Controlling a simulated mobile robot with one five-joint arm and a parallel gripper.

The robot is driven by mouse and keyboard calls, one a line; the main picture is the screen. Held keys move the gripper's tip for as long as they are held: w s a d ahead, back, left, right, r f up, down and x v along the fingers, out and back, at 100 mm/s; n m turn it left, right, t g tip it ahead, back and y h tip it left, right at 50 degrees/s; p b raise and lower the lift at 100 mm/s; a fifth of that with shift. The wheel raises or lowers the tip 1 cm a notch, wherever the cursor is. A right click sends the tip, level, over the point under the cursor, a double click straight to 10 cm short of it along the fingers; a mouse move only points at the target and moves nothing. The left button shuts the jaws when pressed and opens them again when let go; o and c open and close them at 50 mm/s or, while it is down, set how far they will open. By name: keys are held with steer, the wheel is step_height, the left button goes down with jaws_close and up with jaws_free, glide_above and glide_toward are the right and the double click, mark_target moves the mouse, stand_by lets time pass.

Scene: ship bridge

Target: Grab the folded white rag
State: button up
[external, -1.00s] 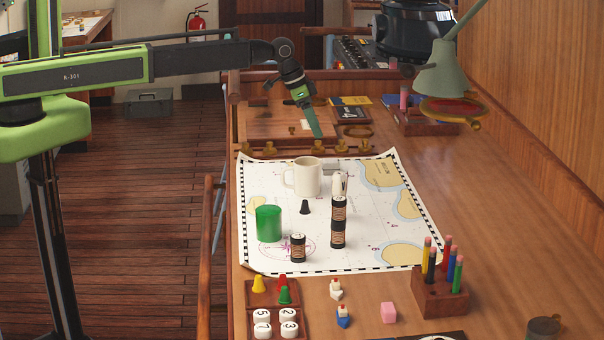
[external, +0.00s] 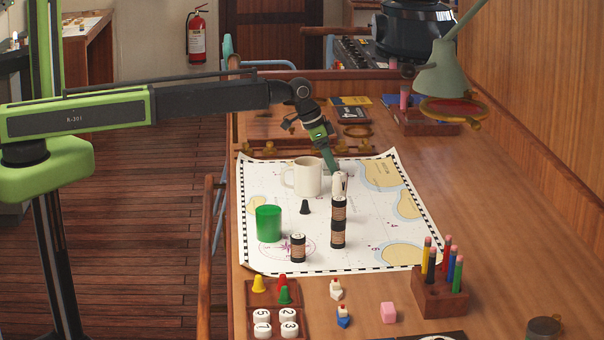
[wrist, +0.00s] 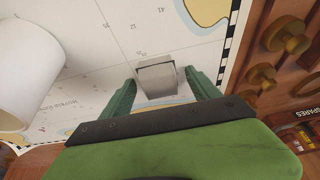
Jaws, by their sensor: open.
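In the wrist view, a small pale grey-white piece with a folded look (wrist: 157,78) lies on the chart; it appears to be the rag. My gripper (wrist: 163,88) is open, its two green fingers on either side of the piece's near part. I cannot tell whether they touch it. In the external view, my gripper (external: 334,167) points down at the far part of the chart, right of the cream mug (external: 307,177). The piece is mostly hidden there by my fingers and the things in front.
The mug stands close on my gripper's left. Brass knobs (wrist: 287,36) line the chart's far side.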

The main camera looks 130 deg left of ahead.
steer(key=shift+r, duration=0.1)
steer(key=c, duration=1.4)
steer(key=shift+c, duration=0.2)
step_height(320, 180, up, 10)
steer(key=p, duration=1)
steer(key=shift+r, duration=0.1)
